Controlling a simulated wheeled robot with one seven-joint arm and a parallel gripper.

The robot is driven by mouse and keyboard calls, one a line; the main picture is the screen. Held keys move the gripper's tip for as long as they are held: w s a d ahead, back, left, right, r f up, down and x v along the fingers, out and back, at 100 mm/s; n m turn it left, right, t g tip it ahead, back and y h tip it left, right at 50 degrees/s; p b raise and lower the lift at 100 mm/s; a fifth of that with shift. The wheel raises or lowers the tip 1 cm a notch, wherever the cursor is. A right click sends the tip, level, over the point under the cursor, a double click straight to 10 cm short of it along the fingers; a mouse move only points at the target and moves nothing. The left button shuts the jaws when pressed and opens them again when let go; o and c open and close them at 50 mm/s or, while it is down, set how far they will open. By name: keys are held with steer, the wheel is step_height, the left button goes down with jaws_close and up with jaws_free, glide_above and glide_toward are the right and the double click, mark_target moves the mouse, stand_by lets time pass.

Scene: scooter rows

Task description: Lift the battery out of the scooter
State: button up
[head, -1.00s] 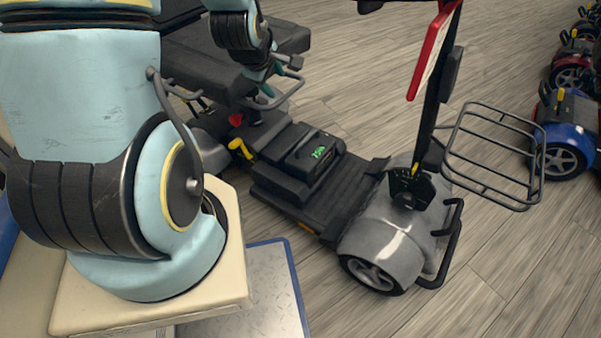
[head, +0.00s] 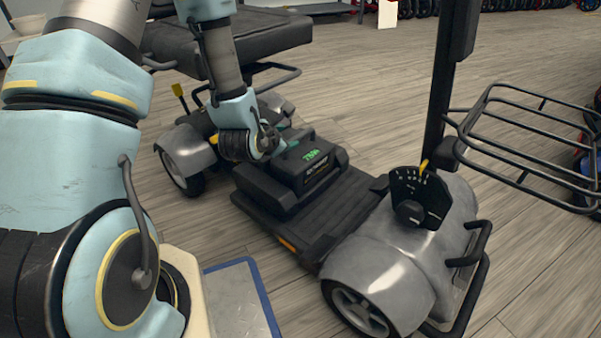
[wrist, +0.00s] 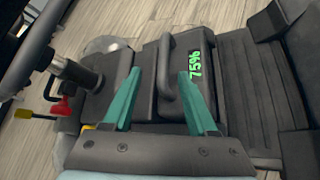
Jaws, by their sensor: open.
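The scooter (head: 385,265) has a grey front body and a black footboard. Its battery (head: 318,172) is a black box on the deck below the seat, with a green "75%" display; it also shows in the wrist view (wrist: 195,75). A dark carry handle (wrist: 166,75) arches over the battery. My gripper (wrist: 159,73) is open, with teal fingers pointing at the battery; in the picture the handle lies between them, nearer the right finger. I cannot tell how far down the fingers reach. In the head view my wrist covers the battery's left end.
The seat (head: 240,35) overhangs behind my forearm. The tiller (head: 442,85) and wire basket (head: 530,140) stand at the right. In the wrist view a seat post (wrist: 75,72) and a red knob (wrist: 62,107) are left of the battery.

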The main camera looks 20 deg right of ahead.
mark_target(298, 136)
steer(key=b+x, duration=0.1)
steer(key=x, duration=0.2)
steer(key=shift+w+d+f, duration=0.1)
steer(key=shift+w+f, duration=0.05)
steer(key=shift+f, duration=0.05)
steer(key=b+x, duration=0.2)
steer(key=x, duration=0.1)
steer(key=b+x, duration=0.1)
steer(key=shift+d+f, duration=0.25)
steer(key=shift+f, duration=0.25)
steer(key=shift+w+d+f, duration=0.1)
steer(key=shift+w+d, duration=0.1)
steer(key=shift+d, duration=0.05)
jaws_close()
stand_by(0.5)
steer(key=shift+w, duration=0.1)
